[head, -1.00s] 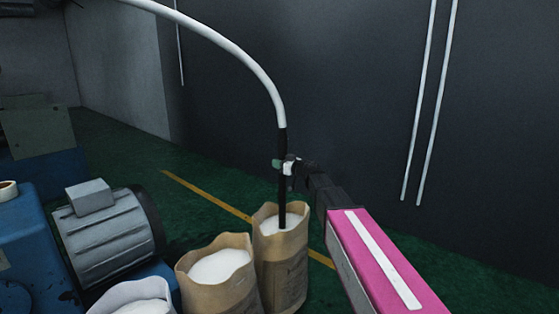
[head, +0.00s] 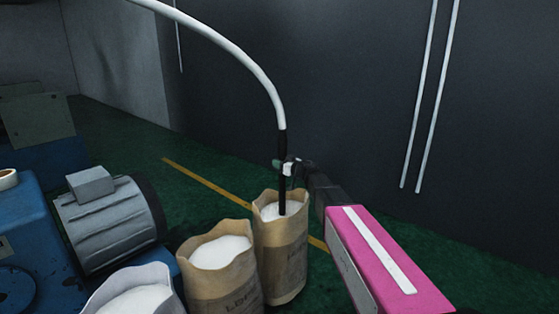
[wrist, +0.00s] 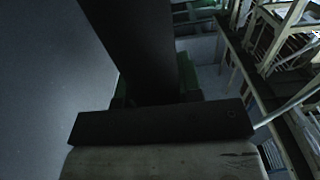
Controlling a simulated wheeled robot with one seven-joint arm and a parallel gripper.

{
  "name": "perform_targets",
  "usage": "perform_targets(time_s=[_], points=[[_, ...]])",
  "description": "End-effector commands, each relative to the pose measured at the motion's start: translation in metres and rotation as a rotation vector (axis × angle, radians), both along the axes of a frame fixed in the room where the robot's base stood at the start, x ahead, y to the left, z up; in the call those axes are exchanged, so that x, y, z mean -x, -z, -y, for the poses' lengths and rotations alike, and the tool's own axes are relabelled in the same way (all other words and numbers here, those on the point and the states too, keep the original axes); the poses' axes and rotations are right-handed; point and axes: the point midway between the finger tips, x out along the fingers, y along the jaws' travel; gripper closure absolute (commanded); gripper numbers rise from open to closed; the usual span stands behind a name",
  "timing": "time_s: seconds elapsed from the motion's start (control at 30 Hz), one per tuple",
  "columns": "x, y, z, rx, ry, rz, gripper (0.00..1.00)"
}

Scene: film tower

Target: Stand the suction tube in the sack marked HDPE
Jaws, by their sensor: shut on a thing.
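My gripper (head: 287,168) is shut on the black rigid part of the suction tube (head: 283,190). A white hose (head: 245,58) runs from its top up to the left. The tube is near upright, and its lower end goes into the white fill of the rearmost sack (head: 281,255); its tip is hidden there. This tall brown sack bears a dark print too small to read. My gripper is just above its rim. In the wrist view the dark tube (wrist: 145,45) passes between the jaws.
A second brown sack (head: 222,280), marked what looks like LDPE, stands in front to the left. A whitish sack (head: 132,298) is nearer still. A blue machine with a grey motor (head: 108,225) is at left. A dark wall with two pale pipes (head: 428,100) stands behind.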

Motion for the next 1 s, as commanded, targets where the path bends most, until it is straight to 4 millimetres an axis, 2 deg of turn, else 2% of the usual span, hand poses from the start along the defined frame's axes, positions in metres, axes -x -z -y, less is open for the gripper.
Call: perform_targets(time_s=[0.7,1.0], points=[[0.000,0.044,0.000,-0.003,-0.001,0.000,1.00],[0.000,0.051,0.000,-0.001,-0.001,0.001,1.00]])
